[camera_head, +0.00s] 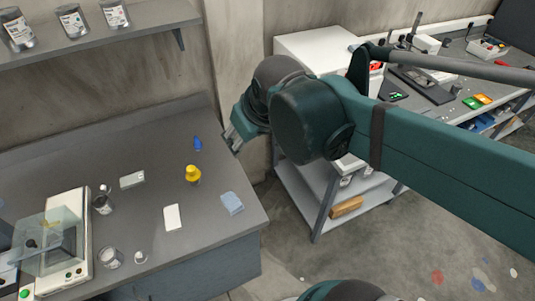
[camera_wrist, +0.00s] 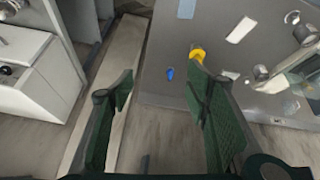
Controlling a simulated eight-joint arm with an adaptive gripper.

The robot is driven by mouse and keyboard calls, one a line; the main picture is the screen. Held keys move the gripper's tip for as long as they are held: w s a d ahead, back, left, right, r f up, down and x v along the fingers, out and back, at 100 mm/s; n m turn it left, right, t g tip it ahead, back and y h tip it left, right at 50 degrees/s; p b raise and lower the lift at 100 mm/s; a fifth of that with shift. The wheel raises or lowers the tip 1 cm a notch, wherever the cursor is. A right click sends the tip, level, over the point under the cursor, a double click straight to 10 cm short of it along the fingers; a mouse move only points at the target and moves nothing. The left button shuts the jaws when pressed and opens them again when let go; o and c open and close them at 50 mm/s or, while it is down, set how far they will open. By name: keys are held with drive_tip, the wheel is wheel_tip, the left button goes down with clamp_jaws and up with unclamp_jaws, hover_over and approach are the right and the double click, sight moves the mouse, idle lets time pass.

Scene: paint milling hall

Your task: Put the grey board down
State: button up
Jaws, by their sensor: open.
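A small pale grey board (camera_head: 132,180) lies flat on the dark grey bench (camera_head: 70,165) in the head view. In the wrist view, what appears to be the same board (camera_wrist: 231,75) shows beside the right finger, partly hidden. My gripper (camera_head: 233,138) is at the bench's right side near the wall corner, well apart from the board. In the wrist view my gripper (camera_wrist: 160,78) has its fingers spread with nothing between them, over the floor beside the bench edge.
A yellow object (camera_head: 193,174), a blue piece (camera_head: 197,143), a white card (camera_head: 173,217) and a light blue block (camera_head: 232,203) lie on the bench. A balance (camera_head: 65,240), jars and small cups stand at left. A shelf (camera_head: 110,34) hangs above; a white cabinet (camera_head: 315,48) stands right.

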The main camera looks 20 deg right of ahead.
drive_tip(key=s+d+f+m+t, duration=0.1)
drive_tip(key=s+d+f+m, duration=0.1)
drive_tip(key=s, duration=0.4)
drive_tip(key=shift+d+f+m, duration=0.3)
drive_tip(key=shift+d, duration=0.35)
